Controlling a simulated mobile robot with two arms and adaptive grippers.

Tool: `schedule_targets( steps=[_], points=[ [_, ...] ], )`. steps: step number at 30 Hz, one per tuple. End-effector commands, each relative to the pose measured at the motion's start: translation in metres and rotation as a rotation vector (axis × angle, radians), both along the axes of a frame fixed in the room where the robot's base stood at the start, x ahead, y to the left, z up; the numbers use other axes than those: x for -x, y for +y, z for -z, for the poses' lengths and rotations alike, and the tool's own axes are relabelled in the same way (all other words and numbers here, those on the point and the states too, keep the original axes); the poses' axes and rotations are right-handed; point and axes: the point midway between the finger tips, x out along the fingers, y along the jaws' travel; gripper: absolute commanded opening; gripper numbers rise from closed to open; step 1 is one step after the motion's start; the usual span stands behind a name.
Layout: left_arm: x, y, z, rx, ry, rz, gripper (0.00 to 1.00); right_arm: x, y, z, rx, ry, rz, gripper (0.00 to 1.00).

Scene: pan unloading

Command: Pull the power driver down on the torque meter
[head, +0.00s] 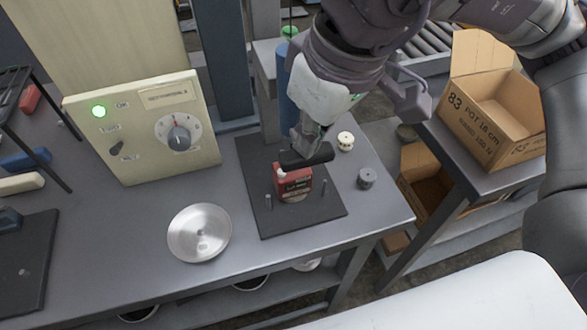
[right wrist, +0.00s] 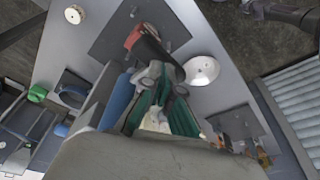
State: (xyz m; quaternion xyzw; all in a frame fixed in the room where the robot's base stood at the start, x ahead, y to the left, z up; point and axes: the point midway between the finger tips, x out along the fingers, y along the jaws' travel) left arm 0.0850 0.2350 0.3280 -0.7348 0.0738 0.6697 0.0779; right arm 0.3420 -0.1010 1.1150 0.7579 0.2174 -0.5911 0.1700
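A small red device with a pale label (head: 293,185) stands on a dark square plate (head: 330,210) in the head view. A thick black bar (head: 318,156) lies across its top, slightly tilted. I cannot tell for certain which part is the power driver and which the torque meter. My right gripper (head: 305,145) points down at the black bar from above. In the right wrist view, its fingertips (right wrist: 165,82) are at the dark bar, with the red part (right wrist: 133,36) just beyond. Whether they are closed on the bar is unclear. My left gripper is out of view.
A beige control box (head: 150,150) with a green lamp and dial stands left. A shallow metal dish (head: 200,252) lies in front. A blue cylinder (head: 287,105) is behind the gripper. A cream knob (head: 345,141) and grey knob (head: 367,178) sit right. Cardboard boxes (head: 510,140) stand farther right.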

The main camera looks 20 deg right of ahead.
Motion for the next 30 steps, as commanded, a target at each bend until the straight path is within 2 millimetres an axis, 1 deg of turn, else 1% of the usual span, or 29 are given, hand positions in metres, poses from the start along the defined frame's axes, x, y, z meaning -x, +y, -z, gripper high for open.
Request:
schedule_targets(
  steps=[3, 30],
  points=[
    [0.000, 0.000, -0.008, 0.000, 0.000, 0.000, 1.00, 0.000, 0.000, -0.011, -0.001, 0.001, 0.000, 0.00],
    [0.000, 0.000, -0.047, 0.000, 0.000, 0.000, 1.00, -0.001, 0.001, -0.075, -0.002, -0.003, 0.001, 0.00]
  ],
)
